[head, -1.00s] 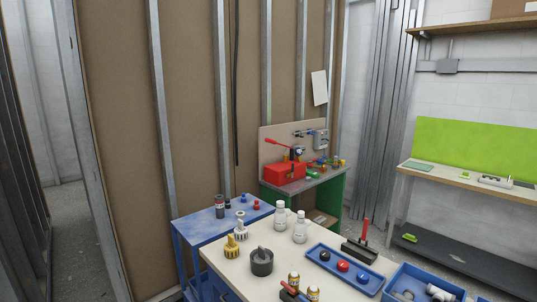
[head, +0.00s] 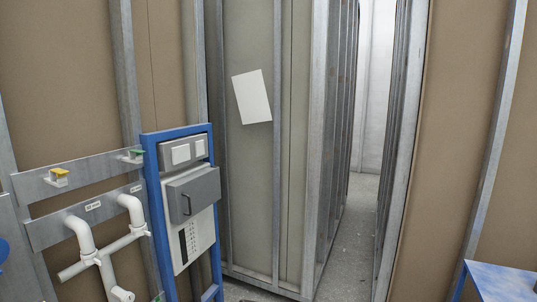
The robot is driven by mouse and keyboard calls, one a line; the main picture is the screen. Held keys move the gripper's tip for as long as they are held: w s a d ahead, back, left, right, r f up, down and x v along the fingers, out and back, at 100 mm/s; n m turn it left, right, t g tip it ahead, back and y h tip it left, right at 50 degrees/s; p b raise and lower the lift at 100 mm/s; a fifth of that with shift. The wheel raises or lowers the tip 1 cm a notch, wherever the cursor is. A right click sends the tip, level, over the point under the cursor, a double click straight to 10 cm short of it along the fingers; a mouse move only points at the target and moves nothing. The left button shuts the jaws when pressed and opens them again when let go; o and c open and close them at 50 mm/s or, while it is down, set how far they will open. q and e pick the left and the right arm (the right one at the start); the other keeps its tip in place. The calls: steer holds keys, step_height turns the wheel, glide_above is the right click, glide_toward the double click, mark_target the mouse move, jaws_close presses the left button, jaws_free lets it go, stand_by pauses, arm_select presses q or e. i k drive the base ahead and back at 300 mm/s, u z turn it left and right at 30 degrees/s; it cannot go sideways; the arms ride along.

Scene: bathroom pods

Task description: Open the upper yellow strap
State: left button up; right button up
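A small yellow piece (head: 58,173), which looks like the upper yellow strap, sits on the upper metal rail (head: 90,170) at the left of the head view. It is too small to tell whether it is open or closed. A similar green piece (head: 137,152) sits on the same rail further right, near the blue frame. Neither of my grippers is in view.
White pipes (head: 105,255) run below the lower rail. A blue frame (head: 152,215) with a grey box (head: 193,195) stands right of them. A gap with open floor (head: 350,225) lies between the wall panels. A blue table corner (head: 505,283) shows at bottom right.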

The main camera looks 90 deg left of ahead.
mark_target(59, 172)
steer(key=u, duration=0.35)
steer(key=k, duration=0.15)
steer(key=u, duration=3.7)
